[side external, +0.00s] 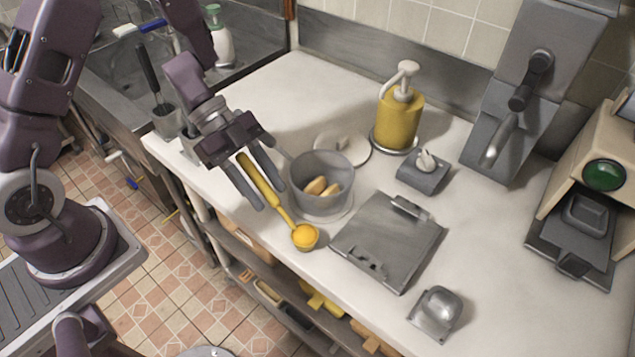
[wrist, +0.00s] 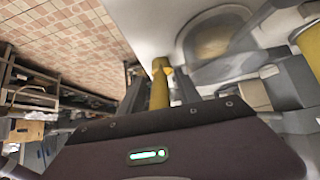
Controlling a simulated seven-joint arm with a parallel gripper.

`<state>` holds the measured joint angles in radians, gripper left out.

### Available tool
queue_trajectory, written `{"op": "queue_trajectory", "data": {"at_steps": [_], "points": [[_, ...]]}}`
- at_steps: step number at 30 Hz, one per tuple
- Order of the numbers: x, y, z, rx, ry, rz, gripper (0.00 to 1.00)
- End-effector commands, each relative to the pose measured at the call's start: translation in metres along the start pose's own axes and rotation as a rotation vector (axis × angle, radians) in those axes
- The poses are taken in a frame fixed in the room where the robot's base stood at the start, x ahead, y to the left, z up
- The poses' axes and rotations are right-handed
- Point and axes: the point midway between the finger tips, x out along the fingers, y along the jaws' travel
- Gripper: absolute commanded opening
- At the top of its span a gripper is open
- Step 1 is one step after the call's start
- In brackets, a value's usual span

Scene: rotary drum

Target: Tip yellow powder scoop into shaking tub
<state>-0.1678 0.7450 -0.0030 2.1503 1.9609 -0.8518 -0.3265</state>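The yellow scoop (side external: 265,188) points down and to the right, its round bowl (side external: 305,236) low over the counter's front edge and filled with yellow powder. My gripper (side external: 269,193) has a finger on each side of the scoop's handle, which runs along the fingers; it looks gripped, though the contact is not clear. The handle also shows between the fingers in the wrist view (wrist: 159,88). The grey tub (side external: 318,198) stands upright just right of my gripper, with tan pieces inside. The scoop bowl is outside the tub, in front of it. The tub shows partly in the wrist view (wrist: 222,70).
A pale round lid (side external: 342,148) lies behind the tub, near a yellow pump bottle (side external: 399,118). A flat grey plate device (side external: 388,240) lies right of the tub, with a small metal object (side external: 436,313) in front. A sink (side external: 125,75) is at the left.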

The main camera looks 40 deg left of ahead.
Motion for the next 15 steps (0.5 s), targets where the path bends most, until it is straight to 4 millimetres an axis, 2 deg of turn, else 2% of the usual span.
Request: {"op": "queue_trajectory", "data": {"at_steps": [1,6,15], "points": [[-0.0001,-0.0001,0.0,0.0,0.0,0.0,0.32],[-0.0003,-0.0002,-0.0001,0.0,0.0,0.0,0.0],[-0.003,-0.0006,-0.003,0.003,0.001,-0.001,0.0]]}}
